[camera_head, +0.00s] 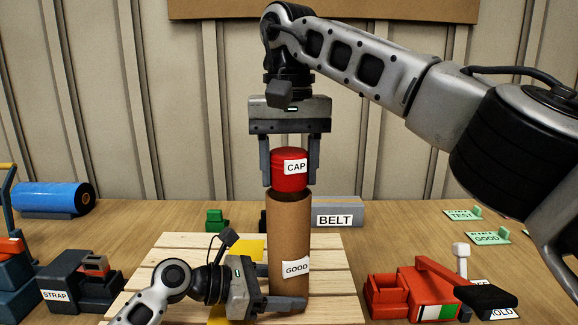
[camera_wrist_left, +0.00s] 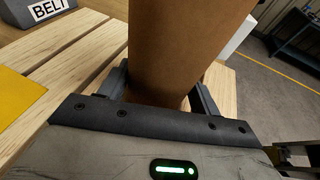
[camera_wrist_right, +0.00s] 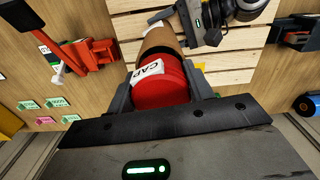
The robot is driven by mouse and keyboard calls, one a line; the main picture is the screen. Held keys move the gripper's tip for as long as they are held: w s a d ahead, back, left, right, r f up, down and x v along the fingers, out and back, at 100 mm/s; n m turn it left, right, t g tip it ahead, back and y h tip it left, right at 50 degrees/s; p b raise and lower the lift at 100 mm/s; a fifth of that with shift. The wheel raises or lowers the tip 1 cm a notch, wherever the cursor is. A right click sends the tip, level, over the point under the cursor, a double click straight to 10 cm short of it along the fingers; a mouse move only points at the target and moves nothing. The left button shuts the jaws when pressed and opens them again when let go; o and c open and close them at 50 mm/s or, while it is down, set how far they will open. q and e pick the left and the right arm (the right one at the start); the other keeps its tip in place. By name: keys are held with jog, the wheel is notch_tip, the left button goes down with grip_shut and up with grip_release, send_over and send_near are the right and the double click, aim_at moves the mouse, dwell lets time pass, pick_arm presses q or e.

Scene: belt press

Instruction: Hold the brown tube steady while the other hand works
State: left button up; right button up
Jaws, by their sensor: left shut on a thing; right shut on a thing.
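The brown tube (camera_head: 289,232) stands upright on the wooden pallet (camera_head: 170,262) with a "GOOD" label near its base. My left gripper (camera_head: 285,302) is shut on the tube low down; its fingers sit on either side of the tube (camera_wrist_left: 185,45) in the left wrist view. The red cap (camera_head: 288,180), labelled "CAP", is at the tube's top end. My right gripper (camera_head: 290,180) points down from above and is shut on the cap, which also shows between its fingers in the right wrist view (camera_wrist_right: 162,85).
A grey "BELT" block (camera_head: 345,212) stands behind the tube. A strap tool (camera_head: 75,285) is at left, a blue roll (camera_head: 52,198) behind it. A red device (camera_head: 415,290) is at right. Green "TEST" (camera_head: 462,214) and "GOOD" (camera_head: 488,237) cards lie at far right.

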jog(key=shift+f, duration=0.65)
dwell(0.8)
jog(key=shift+r, duration=0.4)
jog(key=shift+f, duration=0.45)
dwell(1.4)
jog(key=shift+r, duration=0.35)
jog(key=shift+f, duration=0.45)
dwell(1.4)
jog(key=shift+r, duration=0.1)
jog(key=shift+r, duration=0.35)
dwell(0.3)
jog(key=shift+f, duration=0.2)
dwell(1.2)
